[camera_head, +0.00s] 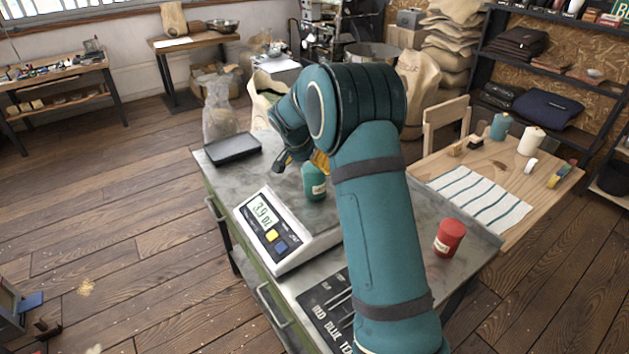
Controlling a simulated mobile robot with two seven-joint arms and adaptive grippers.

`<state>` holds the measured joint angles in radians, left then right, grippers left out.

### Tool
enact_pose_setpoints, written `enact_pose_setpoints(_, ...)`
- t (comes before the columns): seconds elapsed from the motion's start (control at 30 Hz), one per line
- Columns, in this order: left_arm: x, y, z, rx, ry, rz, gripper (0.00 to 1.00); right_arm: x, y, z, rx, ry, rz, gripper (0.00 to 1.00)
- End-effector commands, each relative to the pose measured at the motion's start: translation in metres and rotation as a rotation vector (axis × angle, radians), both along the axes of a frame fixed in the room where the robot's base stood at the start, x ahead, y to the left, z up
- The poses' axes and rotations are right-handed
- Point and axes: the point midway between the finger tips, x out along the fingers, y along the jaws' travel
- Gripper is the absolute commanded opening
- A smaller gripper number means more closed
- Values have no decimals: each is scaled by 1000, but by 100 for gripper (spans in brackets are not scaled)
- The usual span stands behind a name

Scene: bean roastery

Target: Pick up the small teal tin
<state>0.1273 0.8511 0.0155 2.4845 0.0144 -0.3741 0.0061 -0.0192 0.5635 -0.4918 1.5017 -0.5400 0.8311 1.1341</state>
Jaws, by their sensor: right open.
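The small teal tin (314,183) with a pale label stands upright at the far edge of the scale on the grey worktop. I cannot tell whether it rests on the scale or on the worktop just behind it. My right gripper (299,163) is open, just above and behind the tin, mostly hidden by my own teal arm. A dark finger shows to the left of the tin's top and a yellow part shows beside it. I cannot tell whether the fingers touch the tin. My left gripper is not in view.
The white scale (258,222) stands in front of the tin. A black tray (233,149) lies at the worktop's far left, a red tin (449,238) stands on the right, and a dark lettered mat (325,309) lies in front. A wooden table (452,163) adjoins the right side.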

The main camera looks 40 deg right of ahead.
Motion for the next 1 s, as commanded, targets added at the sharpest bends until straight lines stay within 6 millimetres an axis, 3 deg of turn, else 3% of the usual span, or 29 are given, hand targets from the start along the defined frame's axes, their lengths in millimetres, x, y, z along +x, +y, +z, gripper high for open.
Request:
enact_pose_setpoints(0.3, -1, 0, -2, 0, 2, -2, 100, -1, -16, -40, 0, 2, -1, 100)
enact_pose_setpoints(0.57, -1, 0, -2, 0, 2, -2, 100, 0, -17, -44, 0, 0, 0, 100)
enact_pose_setpoints(0.73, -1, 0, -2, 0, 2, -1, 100, 0, -17, -44, 0, 0, 0, 44)
enact_pose_setpoints(0.83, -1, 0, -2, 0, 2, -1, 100, 0, -17, -44, 0, 0, 0, 33)
enact_pose_setpoints(1.0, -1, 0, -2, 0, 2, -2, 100, 0, -17, -43, 0, 0, 0, 32)
